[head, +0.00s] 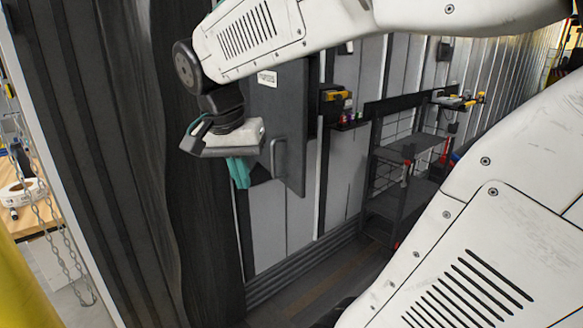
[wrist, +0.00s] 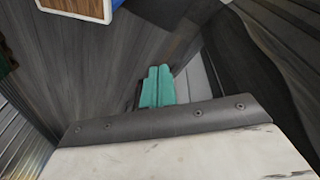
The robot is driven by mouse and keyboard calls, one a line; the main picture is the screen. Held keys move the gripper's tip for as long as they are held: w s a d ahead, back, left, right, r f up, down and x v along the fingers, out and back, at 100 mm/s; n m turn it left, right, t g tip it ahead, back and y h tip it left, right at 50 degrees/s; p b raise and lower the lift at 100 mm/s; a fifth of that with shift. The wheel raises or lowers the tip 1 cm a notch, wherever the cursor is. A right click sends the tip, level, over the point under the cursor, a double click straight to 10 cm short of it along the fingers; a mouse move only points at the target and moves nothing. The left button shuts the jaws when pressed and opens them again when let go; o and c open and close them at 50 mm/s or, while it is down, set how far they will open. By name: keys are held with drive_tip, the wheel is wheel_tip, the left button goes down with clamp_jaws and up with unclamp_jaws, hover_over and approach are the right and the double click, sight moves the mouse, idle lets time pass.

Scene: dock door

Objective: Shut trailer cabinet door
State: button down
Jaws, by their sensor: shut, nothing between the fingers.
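The dark grey cabinet door (head: 290,120) stands out from the ribbed trailer wall in the head view, with a small white label near its top and a grey bar handle (head: 278,157) low on its face. It looks open, with the cabinet's contents (head: 335,101) showing just right of it. My gripper (head: 239,172) hangs just left of the handle, teal fingers pointing down. The gripper body overlaps the door's left part, and I cannot tell whether it touches. In the wrist view the teal fingers (wrist: 158,87) are together and empty. I cannot make out the door or handle there.
A dark shelf rack (head: 405,155) stands along the wall to the right, with tools on top. A black dock curtain (head: 110,150) closes off the left side. A chain (head: 50,220) and a yellow post (head: 22,280) are at far left. The trailer floor (head: 310,285) below is clear.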

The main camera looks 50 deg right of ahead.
drive_tip(key=w+d+r+m+g+h, duration=0.1)
drive_tip(key=w+d+m, duration=0.2)
drive_tip(key=d+m, duration=0.25)
drive_tip(key=w+d+r+m+g+h, duration=0.1)
drive_tip(key=w+d+m, duration=0.2)
drive_tip(key=d+m, duration=0.3)
drive_tip(key=n, duration=0.1)
approach(300, 183)
wheel_tip(300, 183, down, 4)
drive_tip(key=shift+s+d+f, duration=0.1)
drive_tip(key=shift+s+d, duration=0.2)
drive_tip(key=shift+d, duration=0.55)
drive_tip(key=shift+d+n, duration=0.1)
drive_tip(key=shift+n, duration=0.15)
